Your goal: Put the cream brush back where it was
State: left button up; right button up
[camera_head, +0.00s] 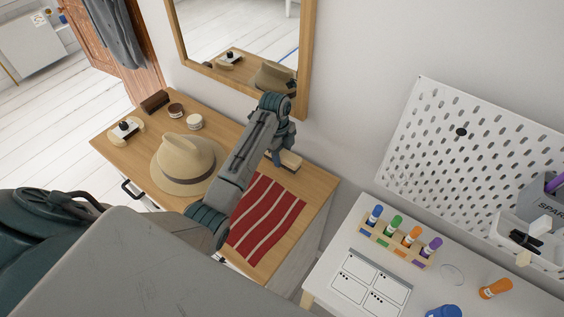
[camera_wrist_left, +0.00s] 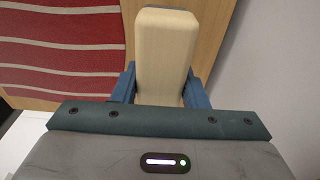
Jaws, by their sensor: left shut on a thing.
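The cream brush (camera_head: 289,159) is a pale block at the back of the wooden dresser top, by the wall and just beyond the striped cloth. My left gripper (camera_head: 279,152) is shut on it, partly hidden by my arm. In the left wrist view the brush (camera_wrist_left: 165,55) lies between the two blue fingers of the gripper (camera_wrist_left: 160,90), its pale face towards the camera. I cannot tell whether the brush touches the dresser top. My right gripper is not in view.
A red striped cloth (camera_head: 264,218) and a straw hat (camera_head: 186,163) lie on the dresser (camera_head: 310,183). A dark brown brush (camera_head: 155,101), two small jars (camera_head: 194,121) and a tray (camera_head: 118,140) stand further left. A mirror (camera_head: 305,60) hangs behind. A white desk (camera_head: 335,235) stands right.

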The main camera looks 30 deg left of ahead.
aim_at(282, 163)
pick_arm(q)
notch_tip(282, 163, down, 3)
jog(key=shift+f+p, duration=0.1)
jog(key=shift+p, duration=0.35)
jog(key=shift+f, duration=0.5)
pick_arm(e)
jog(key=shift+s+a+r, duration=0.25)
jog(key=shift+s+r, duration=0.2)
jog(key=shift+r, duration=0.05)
pick_arm(q)
jog(key=o, duration=0.9)
jog(key=shift+f, duration=0.1)
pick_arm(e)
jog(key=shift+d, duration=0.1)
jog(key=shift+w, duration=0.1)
